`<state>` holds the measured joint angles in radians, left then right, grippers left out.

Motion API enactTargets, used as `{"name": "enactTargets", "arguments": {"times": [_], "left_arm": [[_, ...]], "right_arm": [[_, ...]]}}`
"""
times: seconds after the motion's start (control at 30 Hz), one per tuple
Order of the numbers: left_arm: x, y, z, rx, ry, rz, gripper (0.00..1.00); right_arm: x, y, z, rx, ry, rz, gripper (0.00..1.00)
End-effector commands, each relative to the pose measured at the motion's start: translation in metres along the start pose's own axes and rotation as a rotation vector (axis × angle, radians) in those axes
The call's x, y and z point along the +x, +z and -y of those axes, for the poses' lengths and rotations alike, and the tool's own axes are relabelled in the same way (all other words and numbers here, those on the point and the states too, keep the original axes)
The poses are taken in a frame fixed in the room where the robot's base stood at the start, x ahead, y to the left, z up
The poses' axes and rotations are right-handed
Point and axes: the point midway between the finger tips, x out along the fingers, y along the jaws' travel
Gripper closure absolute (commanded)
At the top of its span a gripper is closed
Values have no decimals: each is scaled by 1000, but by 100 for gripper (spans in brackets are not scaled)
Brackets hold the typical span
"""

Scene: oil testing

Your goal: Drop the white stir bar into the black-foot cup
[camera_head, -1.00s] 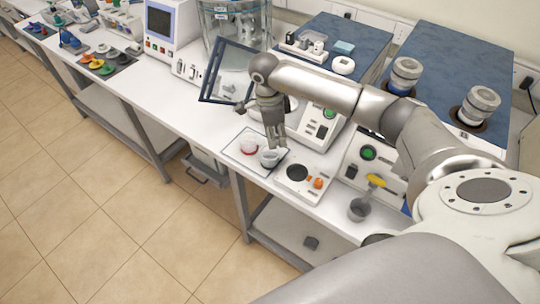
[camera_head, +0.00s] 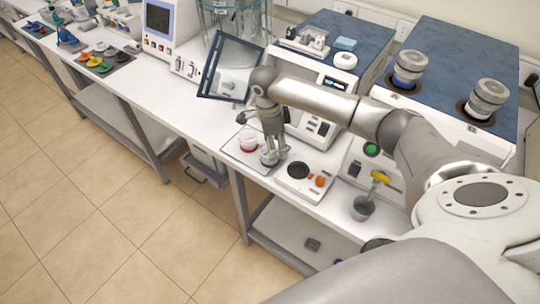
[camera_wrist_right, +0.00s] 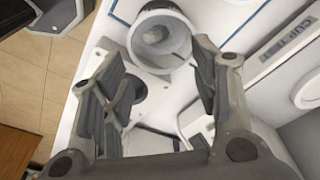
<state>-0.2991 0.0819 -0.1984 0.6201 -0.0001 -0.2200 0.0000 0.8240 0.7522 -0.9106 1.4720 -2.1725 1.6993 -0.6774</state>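My right gripper (camera_head: 272,158) points down at the grey-looking cup (camera_head: 266,160) on the small white tray (camera_head: 235,153), and its fingers partly hide that cup. In the right wrist view the fingers (camera_wrist_right: 155,100) are wide apart with nothing clearly held between them. A pale round cup (camera_wrist_right: 150,30) shows there just beyond the fingertips, with a grey shape inside that I cannot identify. I cannot make out the white stir bar, nor which cup has a black foot. My left gripper is out of view.
Right of the tray is a white plate device with a black disc (camera_head: 298,170) and orange knobs (camera_head: 319,181). A grey cup with a yellow item (camera_head: 362,207) stands near the front edge. A dark-framed panel (camera_head: 231,70) stands behind the tray.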

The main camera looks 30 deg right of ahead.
Motion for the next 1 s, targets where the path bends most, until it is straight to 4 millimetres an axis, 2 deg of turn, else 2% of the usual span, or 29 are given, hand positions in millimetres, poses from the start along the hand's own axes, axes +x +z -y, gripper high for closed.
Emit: {"name": "enactTargets", "arguments": {"times": [0.3, 0.43, 0.8, 1.0], "left_arm": [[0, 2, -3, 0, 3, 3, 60], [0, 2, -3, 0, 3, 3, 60], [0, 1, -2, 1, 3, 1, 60], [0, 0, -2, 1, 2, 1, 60]], "right_arm": [[-1, 0, 0, 0, 0, 0, 39], [-11, 0, 1, 0, -2, 1, 39], [-86, 0, 1, 0, -4, 2, 39], [-112, 0, 1, 0, -1, 1, 39]]}}
